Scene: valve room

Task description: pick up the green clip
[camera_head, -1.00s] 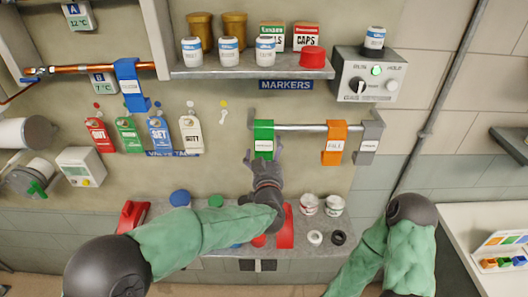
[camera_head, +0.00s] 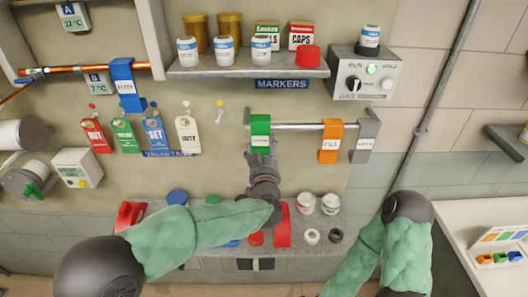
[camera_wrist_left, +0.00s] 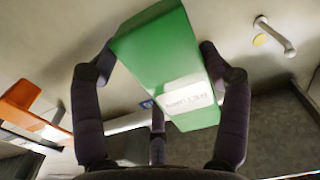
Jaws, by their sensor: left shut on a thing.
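The green clip (camera_head: 260,126) hangs at the left end of the grey rail (camera_head: 300,127) on the wall. In the left wrist view the green clip (camera_wrist_left: 168,62), with a white label, sits between my fingers. My left gripper (camera_head: 259,152) reaches up from below and is shut on the clip's lower part; its fingers also show in the left wrist view (camera_wrist_left: 155,85) on both sides of the clip. The clip's label is partly readable. My right gripper is not in view; only my right arm shows at the lower right.
An orange clip (camera_head: 331,141) and a grey clip (camera_head: 364,139) hang farther right on the rail. Above is a shelf (camera_head: 240,72) with bottles and boxes. Below is a ledge (camera_head: 335,222) with jars and caps. Several tags hang on the wall at left.

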